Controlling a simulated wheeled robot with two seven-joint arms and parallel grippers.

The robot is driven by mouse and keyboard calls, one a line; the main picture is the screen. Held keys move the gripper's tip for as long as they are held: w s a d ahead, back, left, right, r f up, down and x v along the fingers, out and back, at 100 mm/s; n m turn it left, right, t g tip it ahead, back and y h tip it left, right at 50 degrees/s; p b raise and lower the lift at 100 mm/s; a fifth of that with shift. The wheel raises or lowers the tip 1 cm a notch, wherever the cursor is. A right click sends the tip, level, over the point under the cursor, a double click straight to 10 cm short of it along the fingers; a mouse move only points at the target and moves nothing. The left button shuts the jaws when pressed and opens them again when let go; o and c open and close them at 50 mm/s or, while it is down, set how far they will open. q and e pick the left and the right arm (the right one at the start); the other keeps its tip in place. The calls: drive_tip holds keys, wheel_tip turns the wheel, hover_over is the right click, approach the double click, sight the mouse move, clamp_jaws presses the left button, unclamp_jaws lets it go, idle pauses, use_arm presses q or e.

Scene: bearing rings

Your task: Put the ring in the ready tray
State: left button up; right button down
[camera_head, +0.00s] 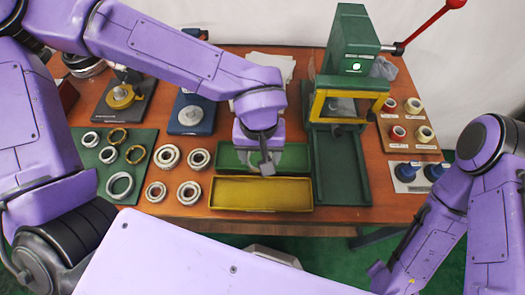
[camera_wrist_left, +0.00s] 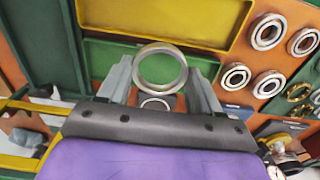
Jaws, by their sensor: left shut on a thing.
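My left gripper (camera_head: 266,166) is over the green tray (camera_head: 228,158), close to its border with the yellow tray (camera_head: 262,193). In the left wrist view its fingers (camera_wrist_left: 160,75) are shut on a plain metal ring (camera_wrist_left: 181,72). The ring is held above the green tray (camera_wrist_left: 100,58), with the yellow tray (camera_wrist_left: 165,18) beyond it. The ring is mostly hidden by the gripper in the head view. I cannot tell from markings which tray is the ready one. My right gripper is not in view.
Several bearings (camera_head: 168,157) stand left of the trays. A green mat (camera_head: 141,150) with loose rings lies farther left. A green press (camera_head: 350,60) with a yellow frame (camera_head: 318,105) stands to the right. A board with small rings (camera_head: 398,132) is at far right.

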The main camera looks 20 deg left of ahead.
use_arm(q)
drive_tip(key=w+f, duration=0.2)
drive_tip(key=w+a+f, duration=0.1)
drive_tip(key=w+f, duration=0.2)
drive_tip(key=shift+w+a+f, duration=0.1)
drive_tip(key=shift+w+f, duration=0.05)
drive_tip(key=shift+f, duration=0.2)
drive_tip(key=f, duration=0.3)
drive_tip(key=shift+w+f, duration=0.35)
drive_tip(key=shift+f, duration=0.05)
drive_tip(key=shift+s, duration=0.1)
drive_tip(key=o, duration=1.1)
drive_tip(key=shift+f, duration=0.15)
drive_tip(key=shift+o, duration=0.2)
wheel_tip(320, 180, up, 12)
drive_tip(key=shift+r+p, duration=0.25)
drive_tip(key=shift+p, duration=0.05)
